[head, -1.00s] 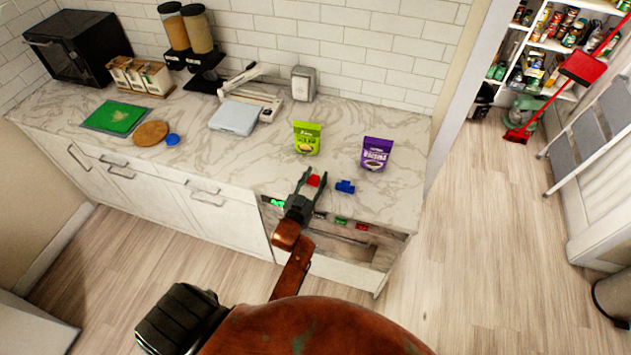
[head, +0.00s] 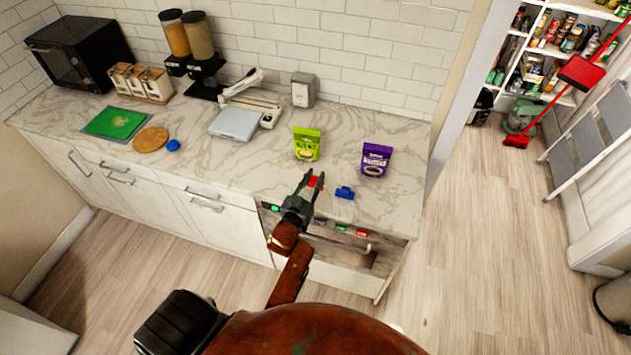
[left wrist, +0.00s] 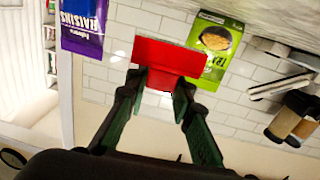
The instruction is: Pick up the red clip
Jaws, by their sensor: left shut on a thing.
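The red clip (head: 314,181) is at the tips of my left gripper (head: 311,180), at the counter's front edge in the head view. In the left wrist view, my left gripper (left wrist: 157,90) is shut on the red clip (left wrist: 170,57), which spans both fingertips. The fingers hide part of the clip in the head view. I cannot tell whether the clip touches the counter. My right gripper is not recognizable in these views.
A blue clip (head: 345,193) lies just right of the gripper. A green pouch (head: 307,145) and a purple pouch (head: 375,160) stand behind. Below the counter edge, an open drawer (head: 345,256) has small coloured items near it.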

